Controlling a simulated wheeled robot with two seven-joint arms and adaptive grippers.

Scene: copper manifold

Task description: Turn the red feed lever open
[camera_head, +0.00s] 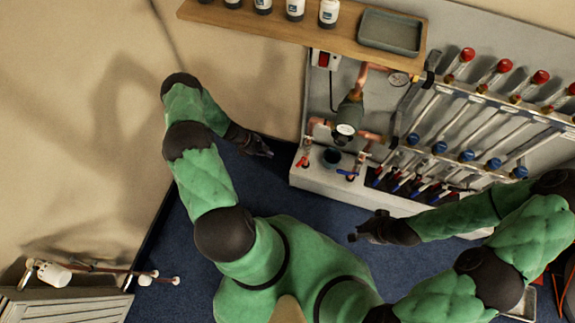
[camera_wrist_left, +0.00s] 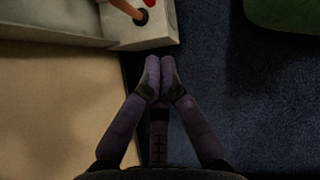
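The red feed lever (camera_head: 303,161) sits low at the left end of the grey manifold unit, by a copper pipe. In the left wrist view a bit of red (camera_wrist_left: 150,3) shows at the top edge beside a copper pipe (camera_wrist_left: 128,9), mostly cut off. My left gripper (camera_head: 267,153) is left of the lever and apart from it. In the wrist view its fingertips (camera_wrist_left: 160,68) meet with nothing between them, over the floor by the unit's corner. My right gripper (camera_head: 355,238) is in front of the unit, over the floor; its fingers are too small to read.
A blue lever (camera_head: 346,173) sits right of the red one. A pump (camera_head: 347,118) and copper pipes stand above them. A wooden shelf (camera_head: 300,35) with bottles and a tray (camera_head: 391,32) overhangs the unit. Blue floor (camera_head: 300,210) is clear in front; the wall is at left.

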